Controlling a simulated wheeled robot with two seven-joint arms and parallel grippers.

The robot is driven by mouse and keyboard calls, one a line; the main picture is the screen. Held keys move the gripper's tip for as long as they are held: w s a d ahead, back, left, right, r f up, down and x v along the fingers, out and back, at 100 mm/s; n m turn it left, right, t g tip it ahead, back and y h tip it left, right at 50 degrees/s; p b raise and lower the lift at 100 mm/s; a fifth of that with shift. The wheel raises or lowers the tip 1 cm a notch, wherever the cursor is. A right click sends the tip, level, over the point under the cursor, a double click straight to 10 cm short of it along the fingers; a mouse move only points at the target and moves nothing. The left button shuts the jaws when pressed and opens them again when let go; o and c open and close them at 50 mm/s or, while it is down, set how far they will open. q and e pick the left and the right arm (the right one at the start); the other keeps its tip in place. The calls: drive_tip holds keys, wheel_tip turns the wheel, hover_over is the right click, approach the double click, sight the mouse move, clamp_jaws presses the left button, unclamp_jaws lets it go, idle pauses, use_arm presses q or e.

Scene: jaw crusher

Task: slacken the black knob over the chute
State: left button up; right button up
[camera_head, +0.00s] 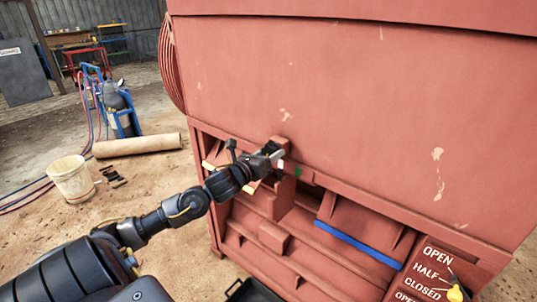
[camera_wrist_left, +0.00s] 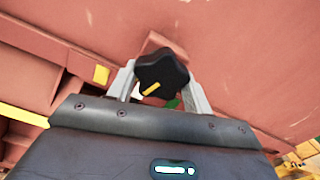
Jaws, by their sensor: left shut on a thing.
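The black knob (camera_wrist_left: 162,72) is star-shaped with a yellow mark on its face. It sits on a small red block on the machine's front. In the left wrist view it lies between the two pale fingers of my left gripper (camera_wrist_left: 166,88), which are shut on it. In the head view my left gripper (camera_head: 274,158) reaches the red machine (camera_head: 350,110) just above the chute openings, and the knob is mostly hidden there by the gripper. A chute (camera_head: 365,225) with a blue edge strip is to the right. My right gripper is not in view.
A label panel (camera_head: 425,275) reading OPEN, HALF and CLOSED, with a yellow-tipped pointer, is at the lower right. Red ledges and ribs lie below my gripper.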

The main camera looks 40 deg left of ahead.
use_arm(q)
drive_tip(key=n, duration=0.3)
drive_tip(key=shift+r+n+p, duration=0.1)
drive_tip(key=shift+n+p, duration=0.2)
drive_tip(key=n+p, duration=0.1)
drive_tip(key=n, duration=0.2)
drive_tip(key=shift+d+r+n, duration=0.1)
drive_tip(key=shift+r+n, duration=0.05)
drive_tip(key=shift+n, duration=0.15)
drive_tip(key=n+p, duration=0.2)
drive_tip(key=n, duration=0.2)
drive_tip(key=shift+n+p, duration=0.95)
drive_tip(key=shift+n, duration=0.65)
drive_tip(key=o, duration=1)
